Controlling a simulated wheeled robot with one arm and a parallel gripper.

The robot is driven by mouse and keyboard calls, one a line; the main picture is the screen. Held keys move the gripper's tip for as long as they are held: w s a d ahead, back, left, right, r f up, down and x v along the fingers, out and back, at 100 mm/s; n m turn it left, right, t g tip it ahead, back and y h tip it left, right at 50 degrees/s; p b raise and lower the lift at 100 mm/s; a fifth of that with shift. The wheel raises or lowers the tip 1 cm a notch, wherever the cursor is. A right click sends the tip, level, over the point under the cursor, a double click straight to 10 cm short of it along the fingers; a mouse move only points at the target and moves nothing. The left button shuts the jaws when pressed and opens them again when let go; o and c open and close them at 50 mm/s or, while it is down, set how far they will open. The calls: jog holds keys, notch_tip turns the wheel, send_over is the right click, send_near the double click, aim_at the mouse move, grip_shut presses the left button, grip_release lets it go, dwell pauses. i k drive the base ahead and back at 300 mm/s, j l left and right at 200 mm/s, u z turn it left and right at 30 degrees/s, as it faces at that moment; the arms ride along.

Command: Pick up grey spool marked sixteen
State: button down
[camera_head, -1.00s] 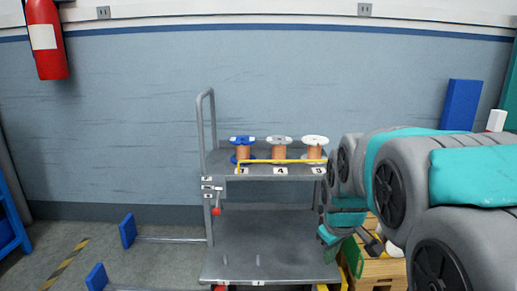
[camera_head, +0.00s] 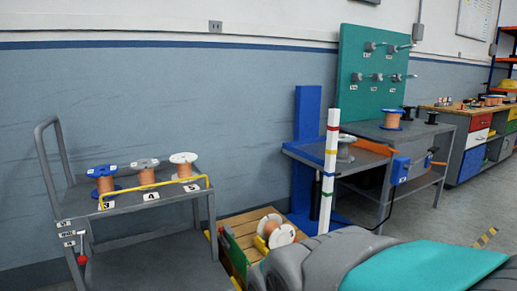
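A grey spool (camera_head: 146,173) with copper-coloured wire stands upright on the cart's top shelf, between a blue spool (camera_head: 104,182) and a white spool (camera_head: 185,167). Another grey-looking spool (camera_head: 345,148) stands on the blue-edged table (camera_head: 305,153) to the right, partly behind a striped post. Any number sixteen on these spools is too small to read. My gripper is not in view; only grey and teal parts of my arm show at the lower right.
The grey cart (camera_head: 150,206) has a yellow rail along its shelf front. A wooden crate (camera_head: 238,222) beside it holds a white spool (camera_head: 275,232). A striped post (camera_head: 328,172) stands before the table. A workbench (camera_head: 425,122) with a green pegboard (camera_head: 362,55) is behind.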

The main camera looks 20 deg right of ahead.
aim_at(344, 141)
jog(key=z, duration=1.25)
